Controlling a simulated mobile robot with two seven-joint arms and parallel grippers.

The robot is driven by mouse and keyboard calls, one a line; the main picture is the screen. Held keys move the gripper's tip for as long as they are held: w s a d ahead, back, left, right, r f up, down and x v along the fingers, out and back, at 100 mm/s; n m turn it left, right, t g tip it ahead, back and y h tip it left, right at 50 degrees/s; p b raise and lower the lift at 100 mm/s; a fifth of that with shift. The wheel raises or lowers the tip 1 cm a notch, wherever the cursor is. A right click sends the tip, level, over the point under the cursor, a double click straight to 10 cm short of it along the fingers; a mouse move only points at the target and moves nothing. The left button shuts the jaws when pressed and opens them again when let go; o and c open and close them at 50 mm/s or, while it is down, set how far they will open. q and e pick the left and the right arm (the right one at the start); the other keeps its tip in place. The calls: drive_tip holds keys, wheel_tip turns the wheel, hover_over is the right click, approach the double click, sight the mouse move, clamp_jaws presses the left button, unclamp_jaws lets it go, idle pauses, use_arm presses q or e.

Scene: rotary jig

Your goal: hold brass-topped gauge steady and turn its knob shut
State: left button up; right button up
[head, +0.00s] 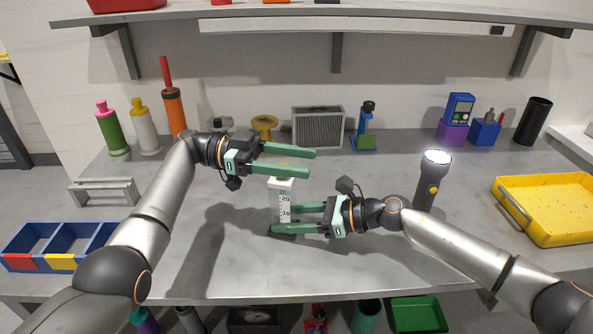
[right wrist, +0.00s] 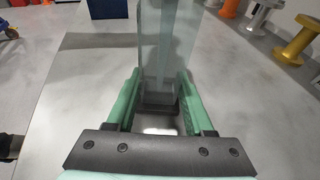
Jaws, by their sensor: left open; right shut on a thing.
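The gauge (head: 283,190) stands upright on the grey table, a pale block with a dark number scale and a dark base. A small yellow brass-coloured part (head: 282,166) shows at its top, mostly hidden by my left gripper's fingers. My left gripper (head: 311,163) is open, its fingers level with the gauge top, one on each side of the brass part. I cannot tell whether they touch it. My right gripper (head: 285,218) is shut on the gauge's lower body. In the right wrist view the gauge (right wrist: 167,45) rises between the green fingers.
A grey flashlight (head: 430,175) stands right of the gauge, close behind my right arm. A yellow tray (head: 510,203) lies at the far right and a blue divided bin (head: 60,241) at the front left. A speaker-like box (head: 318,128) stands behind. A shelf (head: 390,17) overhangs the back.

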use_arm(q)
wheel_tip(320, 180, up, 8)
drive_tip(key=shift+f, duration=0.25)
